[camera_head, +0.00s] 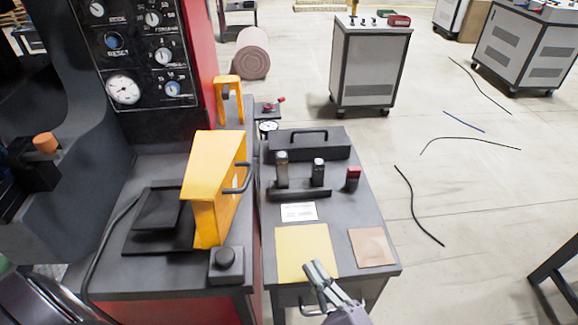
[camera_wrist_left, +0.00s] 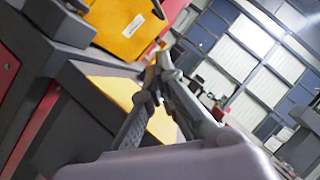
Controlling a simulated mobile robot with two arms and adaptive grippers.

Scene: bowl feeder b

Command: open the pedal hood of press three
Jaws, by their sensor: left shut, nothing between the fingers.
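The yellow hood (camera_head: 212,190) stands on the dark press table, with a black bar handle (camera_head: 238,178) on its right side. It also shows in the left wrist view (camera_wrist_left: 118,28), where its handle (camera_wrist_left: 158,9) is at the top edge. A black pedal-like plate (camera_head: 158,210) lies uncovered to the left of the hood. I cannot tell how far the hood is turned. My left gripper (camera_head: 314,267) is shut and empty, over the front of the side table, to the right of and nearer than the hood. Its fingers (camera_wrist_left: 152,82) show in the wrist view. My right gripper is not seen.
The side table (camera_head: 345,212) carries a yellow sheet (camera_head: 304,252), a brown sheet (camera_head: 371,247), bottles and a black case (camera_head: 309,146). A black button box (camera_head: 226,262) sits at the press table's front. A smaller yellow frame (camera_head: 229,88) stands behind.

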